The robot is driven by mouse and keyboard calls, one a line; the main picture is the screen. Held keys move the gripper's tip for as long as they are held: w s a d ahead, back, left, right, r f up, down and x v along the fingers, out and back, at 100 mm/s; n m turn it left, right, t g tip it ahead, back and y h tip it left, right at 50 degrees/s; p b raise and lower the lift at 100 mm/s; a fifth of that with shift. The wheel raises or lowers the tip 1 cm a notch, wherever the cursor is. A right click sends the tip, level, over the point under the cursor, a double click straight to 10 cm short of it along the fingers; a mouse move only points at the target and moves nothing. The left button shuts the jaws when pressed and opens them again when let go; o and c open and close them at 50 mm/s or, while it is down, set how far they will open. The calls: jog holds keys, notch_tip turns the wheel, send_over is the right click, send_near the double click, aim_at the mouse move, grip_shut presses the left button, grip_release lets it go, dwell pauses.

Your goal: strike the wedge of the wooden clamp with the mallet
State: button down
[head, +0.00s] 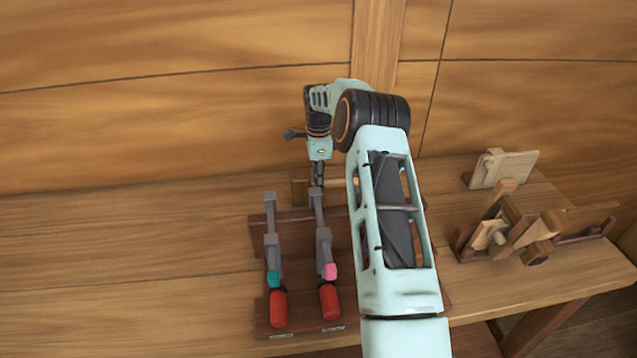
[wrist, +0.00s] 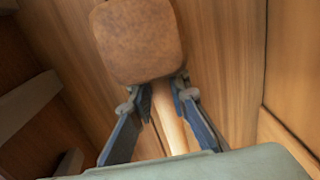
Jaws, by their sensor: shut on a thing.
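My gripper (head: 318,178) is shut on the mallet's handle, above the back of the bench. In the wrist view the pale handle (wrist: 168,112) runs between the two fingers, and the mallet's brown, blocky head (wrist: 140,42) stands beyond the fingertips. In the head view the mallet's head (head: 299,187) shows just left of the gripper; my arm hides part of the view behind it. A group of wooden pieces that looks like the wooden clamp (head: 500,228) stands at the right of the bench, well apart from my gripper. I cannot tell which piece is the wedge.
The planked wall rises behind; the bench's left is clear.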

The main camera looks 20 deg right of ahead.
jog(key=shift+r, duration=0.25)
dwell(0.3)
jog(key=shift+r+p, duration=0.3)
jog(key=shift+r, duration=0.1)
notch_tip(320, 180, up, 8)
jog(key=p, duration=0.4)
jog(key=shift+p, duration=0.4)
jog(key=c, duration=2.5)
grip_release()
grip_shut()
